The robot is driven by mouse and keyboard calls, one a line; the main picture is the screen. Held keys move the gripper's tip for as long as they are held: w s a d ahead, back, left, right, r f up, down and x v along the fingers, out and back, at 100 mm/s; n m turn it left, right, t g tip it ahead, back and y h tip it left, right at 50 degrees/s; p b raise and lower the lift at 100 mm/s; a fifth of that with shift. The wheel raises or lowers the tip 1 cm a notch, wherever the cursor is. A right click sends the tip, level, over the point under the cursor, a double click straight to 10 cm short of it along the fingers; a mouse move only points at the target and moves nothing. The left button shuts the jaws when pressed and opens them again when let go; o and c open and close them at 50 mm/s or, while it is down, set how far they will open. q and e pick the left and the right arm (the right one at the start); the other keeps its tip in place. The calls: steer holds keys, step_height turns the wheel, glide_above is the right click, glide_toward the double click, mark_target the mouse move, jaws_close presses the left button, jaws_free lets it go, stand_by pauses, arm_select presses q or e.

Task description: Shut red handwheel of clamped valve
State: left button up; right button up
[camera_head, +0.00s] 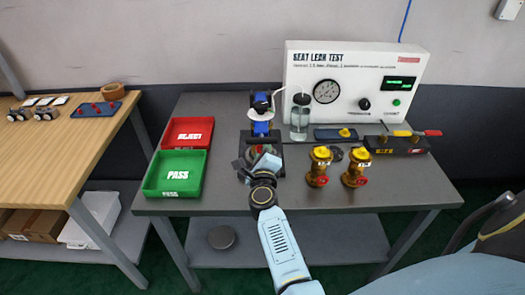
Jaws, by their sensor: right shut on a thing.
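The clamped valve sits in the blue and dark clamp (261,129) at the middle of the grey table, mostly hidden by my right gripper. A bit of the red handwheel (256,150) shows at the gripper's fingers. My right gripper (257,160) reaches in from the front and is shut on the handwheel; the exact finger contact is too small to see. My left gripper is not in view.
Green PASS bin (173,191) and red REJECT bin (208,136) stand left. Two brass valves with red handwheels (320,165) (355,168) stand right of the clamp. The leak test panel (300,70) and a water jar (299,119) stand behind.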

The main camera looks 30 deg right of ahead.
stand_by(0.3)
steer(key=o, duration=1)
steer(key=shift+c, duration=0.2)
steer(key=v, duration=1.3)
steer(key=shift+s+p, duration=0.25)
steer(key=shift+p, duration=0.2)
steer(key=shift+a, duration=0.1)
